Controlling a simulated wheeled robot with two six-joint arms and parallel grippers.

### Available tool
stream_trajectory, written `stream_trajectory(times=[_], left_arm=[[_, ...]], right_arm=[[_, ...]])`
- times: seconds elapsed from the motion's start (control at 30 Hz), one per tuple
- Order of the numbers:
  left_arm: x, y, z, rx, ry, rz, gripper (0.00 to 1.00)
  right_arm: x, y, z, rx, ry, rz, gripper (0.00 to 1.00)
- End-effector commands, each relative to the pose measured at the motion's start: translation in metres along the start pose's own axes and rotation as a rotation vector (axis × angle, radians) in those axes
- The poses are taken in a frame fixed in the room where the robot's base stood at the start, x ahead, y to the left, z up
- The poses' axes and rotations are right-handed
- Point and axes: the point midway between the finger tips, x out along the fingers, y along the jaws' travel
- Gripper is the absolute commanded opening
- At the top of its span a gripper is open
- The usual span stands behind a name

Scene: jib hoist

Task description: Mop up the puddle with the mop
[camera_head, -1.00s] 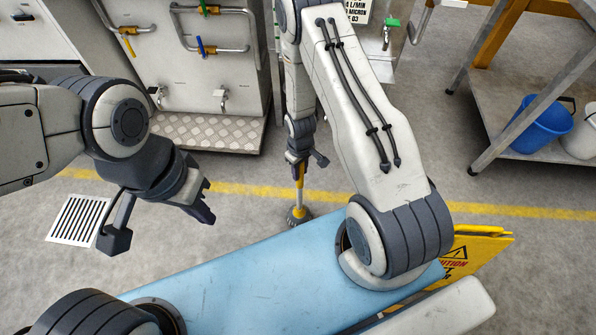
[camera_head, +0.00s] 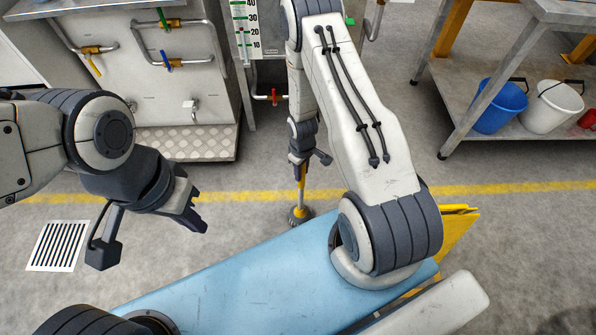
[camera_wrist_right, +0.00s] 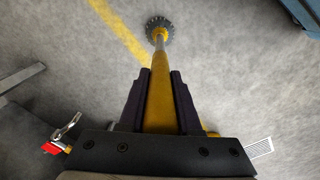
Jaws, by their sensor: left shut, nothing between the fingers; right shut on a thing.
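The mop (camera_head: 299,197) has a yellow handle, a pale lower shaft and a dark round head. In the head view it stands roughly upright, its head on or just above the floor by the yellow line. My right gripper (camera_head: 300,178) is shut on the mop's handle. In the right wrist view the handle (camera_wrist_right: 160,95) runs between the fingers of the right gripper (camera_wrist_right: 159,80), away to the mop head (camera_wrist_right: 160,27). My left gripper (camera_head: 200,212) is shut and empty, at the left above the floor. I cannot make out a puddle in any view.
A floor drain grate (camera_head: 57,246) lies at the left. A pipe cabinet (camera_head: 185,75) with a tread-plate step (camera_head: 190,143) stands at the back left. A shelf trolley (camera_head: 455,135) with a blue bucket (camera_head: 499,106) and a white bucket (camera_head: 551,107) stands at the right. Open floor surrounds the mop.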

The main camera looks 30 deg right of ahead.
Motion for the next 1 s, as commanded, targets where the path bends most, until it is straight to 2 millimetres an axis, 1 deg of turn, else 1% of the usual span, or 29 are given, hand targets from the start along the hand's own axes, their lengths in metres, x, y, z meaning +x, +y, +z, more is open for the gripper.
stream_trajectory(times=[0.03, 0.07, 0.1, 0.13, 0.27, 0.6, 0.8, 1.0], left_arm=[[-0.010, 0.001, 0.000, 0.000, 0.000, 0.000, 0.00], [-0.013, 0.001, -0.001, 0.000, 0.000, 0.000, 0.00], [-0.017, 0.001, -0.001, 0.000, 0.000, 0.000, 0.00], [-0.020, 0.001, -0.001, 0.000, 0.000, 0.000, 0.00], [-0.031, 0.002, -0.002, 0.000, 0.000, 0.000, 0.00], [-0.061, 0.004, -0.003, 0.000, 0.000, 0.000, 0.00], [-0.073, 0.005, -0.004, 0.000, 0.000, 0.000, 0.00], [-0.075, 0.005, -0.004, 0.000, 0.000, 0.000, 0.00]], right_arm=[[-0.006, 0.000, 0.000, 0.000, 0.000, 0.000, 0.00], [-0.011, 0.000, -0.001, -0.002, 0.002, 0.001, 0.00], [-0.023, 0.000, -0.002, -0.002, 0.004, 0.003, 0.00], [-0.030, 0.000, -0.001, -0.003, 0.003, 0.003, 0.00], [-0.039, 0.000, 0.000, -0.001, 0.000, 0.001, 0.00], [-0.069, -0.002, -0.001, -0.002, 0.001, 0.001, 0.00], [-0.081, -0.002, -0.002, -0.003, 0.000, 0.001, 0.00], [-0.082, -0.002, -0.002, -0.004, 0.000, 0.001, 0.00]])
